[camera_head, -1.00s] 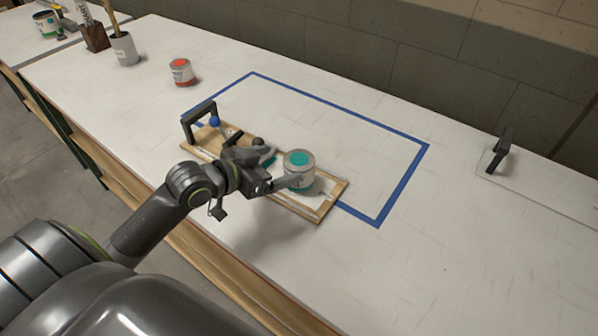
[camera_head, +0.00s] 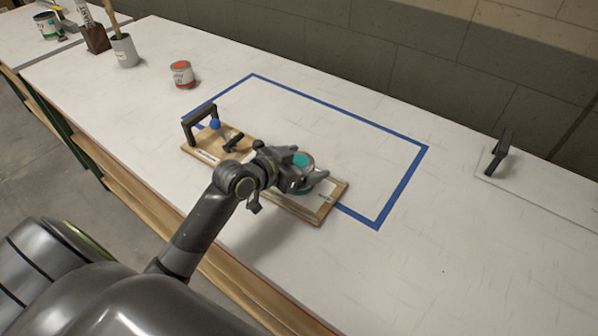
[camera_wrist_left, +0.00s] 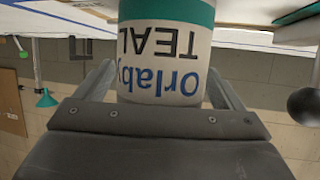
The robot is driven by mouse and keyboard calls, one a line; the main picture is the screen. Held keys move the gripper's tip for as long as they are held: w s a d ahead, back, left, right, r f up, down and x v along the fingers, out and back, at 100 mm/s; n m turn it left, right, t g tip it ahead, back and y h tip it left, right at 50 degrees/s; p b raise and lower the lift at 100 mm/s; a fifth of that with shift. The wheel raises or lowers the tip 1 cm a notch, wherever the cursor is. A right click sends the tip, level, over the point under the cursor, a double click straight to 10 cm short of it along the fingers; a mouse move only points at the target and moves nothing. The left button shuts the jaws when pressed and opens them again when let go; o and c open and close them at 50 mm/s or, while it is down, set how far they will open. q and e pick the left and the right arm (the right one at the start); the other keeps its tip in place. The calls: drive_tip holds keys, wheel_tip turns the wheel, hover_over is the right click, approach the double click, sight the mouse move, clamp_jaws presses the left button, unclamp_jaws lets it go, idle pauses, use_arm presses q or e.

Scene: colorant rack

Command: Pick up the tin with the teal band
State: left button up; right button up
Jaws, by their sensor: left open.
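The tin with the teal band (camera_head: 303,160) stands upright on the right part of a wooden board (camera_head: 325,208). My left gripper (camera_head: 303,184) is at its near side in the head view and covers much of its body. In the left wrist view the tin (camera_wrist_left: 165,55) appears upside down, with "Orlaby TEAL" on its white label and a teal band. It stands between the two open fingers, and slight gaps seem to show beside it. My right gripper is in neither view.
Blue tape (camera_head: 335,113) outlines a clear area behind. A red-topped tin (camera_head: 182,75) and a brush cup (camera_head: 124,50) stand back left.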

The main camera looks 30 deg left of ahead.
use_arm(q)
drive_tip(key=shift+c, duration=0.2)
drive_tip(key=c, duration=1.1)
